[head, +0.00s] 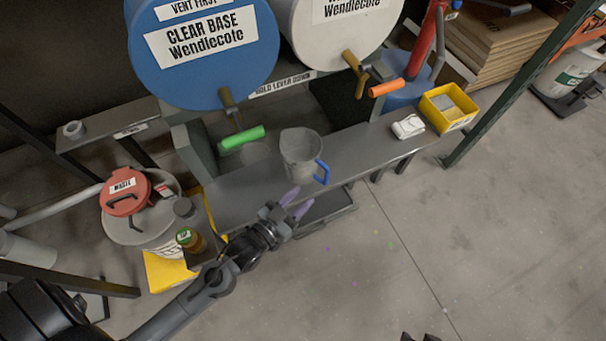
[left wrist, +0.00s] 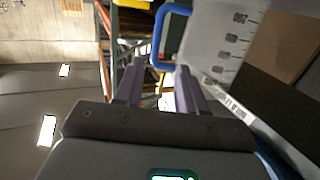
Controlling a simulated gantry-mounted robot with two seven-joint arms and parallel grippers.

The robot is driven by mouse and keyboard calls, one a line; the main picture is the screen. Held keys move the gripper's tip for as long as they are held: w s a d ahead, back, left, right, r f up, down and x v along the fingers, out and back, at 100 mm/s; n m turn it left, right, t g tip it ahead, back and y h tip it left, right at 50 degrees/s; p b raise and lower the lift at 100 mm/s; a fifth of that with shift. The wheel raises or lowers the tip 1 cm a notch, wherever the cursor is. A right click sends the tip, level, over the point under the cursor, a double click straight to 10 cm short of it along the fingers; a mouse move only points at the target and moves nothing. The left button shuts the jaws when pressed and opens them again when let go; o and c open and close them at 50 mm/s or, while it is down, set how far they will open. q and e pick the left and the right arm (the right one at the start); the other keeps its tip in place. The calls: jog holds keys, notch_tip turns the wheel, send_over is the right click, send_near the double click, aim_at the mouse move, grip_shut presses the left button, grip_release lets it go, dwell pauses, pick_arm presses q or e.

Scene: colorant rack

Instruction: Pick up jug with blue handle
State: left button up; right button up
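The grey translucent jug (head: 298,150) stands upright on the grey bench shelf, and its blue handle (head: 323,172) points to the lower right. In the left wrist view the jug (left wrist: 222,45) with its measuring marks fills the upper right, and the blue handle (left wrist: 160,38) shows just beyond the fingertips. My left gripper (head: 296,203) is open and empty, with its purple fingers just in front of the shelf and a little below the handle. The two fingers (left wrist: 158,82) are apart in the left wrist view, with no clear contact on the handle.
A blue drum (head: 205,75) with a green lever (head: 242,138) and a white drum (head: 340,45) with an orange lever (head: 386,87) sit behind the shelf. A yellow bin (head: 446,107) stands at right. A red-lidded waste bucket (head: 126,192) stands at left. The floor in front is clear.

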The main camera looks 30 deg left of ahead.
aim_at(325, 181)
pick_arm(q)
jog(key=shift+t, duration=0.5)
jog(key=w+f+b, duration=0.1)
jog(key=w, duration=0.1)
jog(key=w+d+f+b, duration=0.1)
jog(key=w+b, duration=0.1)
jog(key=w+f+b, duration=0.1)
jog(key=w+b, duration=0.1)
jog(key=shift+w+d+f, duration=0.2)
jog(key=shift+d, duration=0.1)
jog(key=w+b, duration=0.2)
jog(key=w, duration=0.1)
jog(key=w+d+b, duration=0.1)
jog(key=shift+w+r, duration=0.2)
jog(key=shift+r, duration=0.05)
pick_arm(e)
notch_tip(325, 181, down, 9)
jog(key=shift+w, duration=0.15)
pick_arm(q)
jog(key=shift+s, duration=0.15)
pick_arm(e)
jog(key=shift+f, duration=0.1)
pick_arm(q)
grip_shut()
